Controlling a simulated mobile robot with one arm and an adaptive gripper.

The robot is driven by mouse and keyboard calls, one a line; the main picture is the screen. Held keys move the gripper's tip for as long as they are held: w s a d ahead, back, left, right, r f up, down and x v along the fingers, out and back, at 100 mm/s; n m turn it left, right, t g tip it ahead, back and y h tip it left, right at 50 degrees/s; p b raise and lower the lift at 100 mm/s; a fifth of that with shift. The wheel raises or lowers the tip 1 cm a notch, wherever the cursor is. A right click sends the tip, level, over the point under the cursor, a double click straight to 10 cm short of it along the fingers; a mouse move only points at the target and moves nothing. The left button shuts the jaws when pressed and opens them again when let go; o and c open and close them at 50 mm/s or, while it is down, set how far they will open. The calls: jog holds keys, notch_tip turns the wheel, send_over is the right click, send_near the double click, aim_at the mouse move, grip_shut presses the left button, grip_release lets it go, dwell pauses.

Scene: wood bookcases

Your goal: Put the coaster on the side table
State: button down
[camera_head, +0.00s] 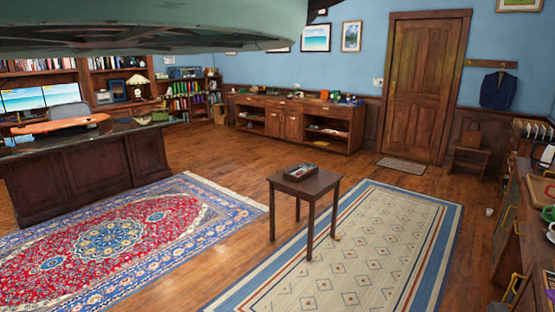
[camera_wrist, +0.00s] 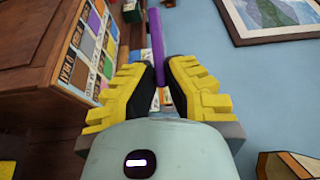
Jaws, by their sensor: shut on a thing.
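My gripper (camera_wrist: 160,80) shows in the wrist view with its yellow-and-black fingers shut on a thin purple thing. This looks like the coaster (camera_wrist: 156,42), seen edge-on and standing upright in the picture. The gripper and coaster do not show in the head view. The side table (camera_head: 321,183) is a small dark wooden table in the middle of the head view, beside and partly over the pale patterned rug. A small dark box (camera_head: 300,172) with things in it sits on its top, with bare wood around it.
A red-and-blue rug (camera_head: 60,245) and a pale rug (camera_head: 370,235) lie on the wood floor. A large dark desk (camera_head: 90,165) stands at left. A long cabinet (camera_head: 290,124) lines the back wall. A cluttered worktop (camera_head: 540,195) is at right. Open floor surrounds the side table.

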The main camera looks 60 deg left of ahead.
jog(key=s+r+p, duration=0.2)
jog(key=r+p, duration=1.1)
jog(key=s+r+y+p, duration=0.1)
jog(key=s+r+p, duration=0.2)
jog(key=r+p, duration=1)
jog(key=s+r+n+p, duration=0.1)
jog(key=s+r+p, duration=0.1)
jog(key=r+p, duration=1.2)
jog(key=shift+s+d+r+y, duration=0.15)
jog(key=shift+s+r+y, duration=0.25)
jog(key=shift+r, duration=0.15)
